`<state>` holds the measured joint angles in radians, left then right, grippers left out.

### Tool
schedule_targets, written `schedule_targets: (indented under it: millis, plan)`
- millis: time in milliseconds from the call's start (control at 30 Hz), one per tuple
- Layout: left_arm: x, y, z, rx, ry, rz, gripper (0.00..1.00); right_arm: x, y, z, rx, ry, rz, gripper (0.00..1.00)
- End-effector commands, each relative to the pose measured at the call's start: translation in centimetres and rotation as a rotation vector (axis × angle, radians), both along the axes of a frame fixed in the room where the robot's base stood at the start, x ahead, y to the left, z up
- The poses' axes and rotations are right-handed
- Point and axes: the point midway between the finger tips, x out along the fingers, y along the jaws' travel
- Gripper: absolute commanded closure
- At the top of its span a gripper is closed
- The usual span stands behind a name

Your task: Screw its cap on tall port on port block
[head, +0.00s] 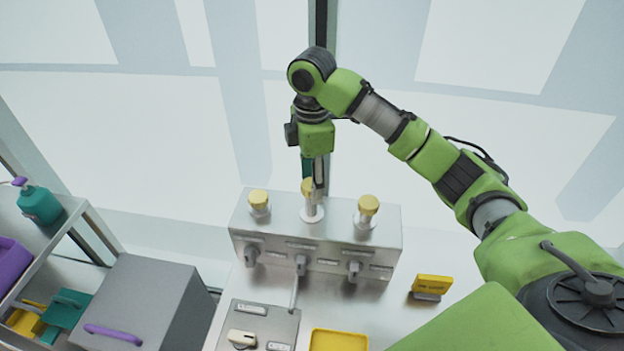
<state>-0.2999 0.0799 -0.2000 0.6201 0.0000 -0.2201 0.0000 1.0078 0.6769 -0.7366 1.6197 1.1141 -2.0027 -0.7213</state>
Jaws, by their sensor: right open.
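The port block (316,252) is a silver metal box on the bench with three ports along its top. The tall port (312,211) is the middle one, and a yellow cap (307,188) shows at its top, partly hidden by my fingers. My right gripper (315,182) points straight down at this cap with its jaws open. The fingers overlap the cap in this view, and I cannot tell whether they touch it. My left gripper is not in view.
Yellow caps sit on the left port (259,200) and right port (367,207). A yellow sign (431,286) and a yellow tray (339,341) are in front. A grey box (143,305) and a shelf with a teal bottle (40,205) stand left.

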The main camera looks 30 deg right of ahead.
Motion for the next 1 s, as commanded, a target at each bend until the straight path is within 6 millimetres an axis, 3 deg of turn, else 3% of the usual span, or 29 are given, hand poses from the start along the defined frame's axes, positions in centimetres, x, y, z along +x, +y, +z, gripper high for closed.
schedule_targets:
  millis: [600, 733, 967, 1000]
  plan:
    - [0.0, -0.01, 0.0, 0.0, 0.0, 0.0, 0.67, 0.01, -0.07, 0.02, -0.001, 0.0, 0.908, 0.53]
    - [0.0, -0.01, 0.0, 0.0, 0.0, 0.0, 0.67, 0.02, -0.05, 0.02, -0.001, 0.0, 1.001, 0.53]
    - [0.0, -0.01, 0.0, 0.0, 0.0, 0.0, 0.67, 0.0, -0.03, 0.01, -0.001, -0.001, 1.015, 0.53]
    - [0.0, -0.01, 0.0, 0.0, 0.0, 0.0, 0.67, 0.0, -0.03, 0.01, -0.001, -0.001, 1.014, 0.64]
